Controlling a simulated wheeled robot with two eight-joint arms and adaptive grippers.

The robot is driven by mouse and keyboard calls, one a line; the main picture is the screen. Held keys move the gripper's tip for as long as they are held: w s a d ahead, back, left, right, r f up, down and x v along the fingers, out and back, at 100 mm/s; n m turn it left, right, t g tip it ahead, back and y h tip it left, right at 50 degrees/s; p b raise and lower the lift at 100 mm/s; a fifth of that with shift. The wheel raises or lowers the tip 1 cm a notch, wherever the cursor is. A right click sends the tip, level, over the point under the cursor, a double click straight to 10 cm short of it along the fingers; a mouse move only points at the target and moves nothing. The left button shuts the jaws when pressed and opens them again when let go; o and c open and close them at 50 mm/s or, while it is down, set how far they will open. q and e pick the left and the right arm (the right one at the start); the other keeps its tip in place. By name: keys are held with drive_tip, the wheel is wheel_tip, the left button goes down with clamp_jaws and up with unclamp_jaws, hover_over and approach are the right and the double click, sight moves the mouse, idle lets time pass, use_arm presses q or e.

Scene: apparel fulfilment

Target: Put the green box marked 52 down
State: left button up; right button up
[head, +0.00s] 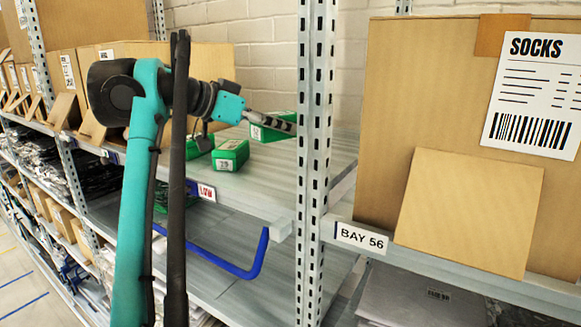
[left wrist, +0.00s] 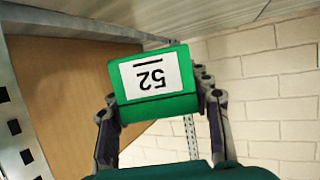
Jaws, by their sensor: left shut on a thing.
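The green box marked 52 (left wrist: 155,103) is between the two fingers of my left gripper (left wrist: 160,88) in the left wrist view. Its white label faces the camera and reads upside down. In the head view my left gripper (head: 284,125) reaches over the shelf from the left, shut on this green box (head: 268,134), which is partly hidden by the finger. From the head view I cannot tell whether the box touches the shelf board. My right gripper is not in view.
Two more green boxes, one nearer (head: 230,156) and one partly hidden (head: 198,148), stand on the shelf board (head: 290,175). A perforated post (head: 315,130) stands right of them. Beyond it is a large SOCKS carton (head: 400,95). A blue bar (head: 255,262) hangs below.

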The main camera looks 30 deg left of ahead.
sight(275, 175)
use_arm(q)
drive_tip(key=f, duration=0.1)
drive_tip(key=s+f, duration=0.1)
drive_tip(key=f, duration=0.1)
drive_tip(key=shift+s+a, duration=0.15)
drive_tip(key=shift+a, duration=0.1)
drive_tip(key=f, duration=0.1)
drive_tip(key=w+f, duration=0.1)
drive_tip(key=f, duration=0.1)
drive_tip(key=shift+w+d, duration=0.2)
drive_tip(key=shift+d, duration=0.2)
wheel_tip(275, 175, down, 2)
drive_tip(key=shift+s+a+f, duration=0.1)
drive_tip(key=shift+s+a, duration=0.05)
drive_tip(key=shift+s+a+f, duration=0.1)
drive_tip(key=shift+s, duration=0.2)
drive_tip(key=shift+w+f, duration=0.1)
drive_tip(key=shift+w, duration=0.1)
drive_tip(key=o, duration=1.2)
drive_tip(key=shift+w, duration=0.1)
drive_tip(key=shift+c, duration=0.2)
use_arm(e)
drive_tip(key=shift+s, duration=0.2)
use_arm(q)
drive_tip(key=shift+s, duration=0.2)
